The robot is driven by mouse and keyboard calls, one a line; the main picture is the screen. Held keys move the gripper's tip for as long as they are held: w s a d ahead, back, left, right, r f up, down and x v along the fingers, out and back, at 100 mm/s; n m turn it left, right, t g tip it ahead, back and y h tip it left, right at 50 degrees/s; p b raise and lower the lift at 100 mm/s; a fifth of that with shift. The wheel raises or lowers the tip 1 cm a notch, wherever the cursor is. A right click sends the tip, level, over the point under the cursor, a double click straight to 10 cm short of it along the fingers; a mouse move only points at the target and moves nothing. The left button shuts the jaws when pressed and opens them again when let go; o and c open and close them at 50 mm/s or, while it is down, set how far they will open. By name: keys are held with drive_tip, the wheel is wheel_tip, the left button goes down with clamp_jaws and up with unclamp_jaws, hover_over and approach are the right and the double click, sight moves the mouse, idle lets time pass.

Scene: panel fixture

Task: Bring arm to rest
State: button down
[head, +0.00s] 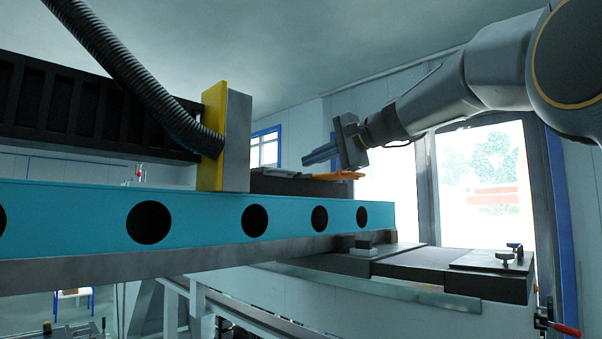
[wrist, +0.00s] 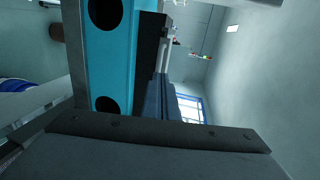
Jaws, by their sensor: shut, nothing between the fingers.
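My grey arm (head: 480,80) reaches in from the upper right in the head view. My gripper (head: 306,159) is at its end, shut and empty, with its fingers pointing left. It appears just above the far end of the blue beam (head: 190,222), over a dark block and an orange item (head: 338,176). I cannot tell the exact gap between the fingers and these things. In the wrist view, my fingers (wrist: 163,78) show beyond the dark gripper body, beside the blue beam (wrist: 120,60).
A yellow and grey upright plate (head: 214,135) stands on the beam left of my gripper, with a black ribbed hose (head: 135,75) against it. A dark-topped bench (head: 425,262) with clamps stands at lower right. The space above my gripper looks clear.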

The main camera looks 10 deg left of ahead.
drive_tip(key=b+v, duration=0.2)
drive_tip(key=v, duration=0.6)
drive_tip(key=shift+w+d, duration=0.2)
drive_tip(key=shift+w, duration=0.05)
drive_tip(key=shift+f, duration=0.15)
drive_tip(key=s+d+f+g+h, duration=0.1)
drive_tip(key=d+f+h, duration=0.2)
drive_tip(key=f, duration=1)
drive_tip(key=s+d+f+g+h, duration=0.1)
drive_tip(key=d+f+h, duration=0.15)
drive_tip(key=f, duration=1.15)
drive_tip(key=s+d+f+g+h, duration=0.2)
drive_tip(key=d+f, duration=0.2)
drive_tip(key=f, duration=0.9)
drive_tip(key=s+d+f+n+g+h, duration=0.2)
drive_tip(key=s+d+f+n, duration=0.1)
drive_tip(key=s+f, duration=0.9)
drive_tip(key=s+d+f+n+g+h, duration=0.2)
drive_tip(key=s+d+f, duration=0.4)
drive_tip(key=s+f, duration=0.7)
drive_tip(key=shift+f+n+h, duration=0.45)
drive_tip(key=shift+f+n, duration=0.35)
drive_tip(key=shift+n, duration=0.4)
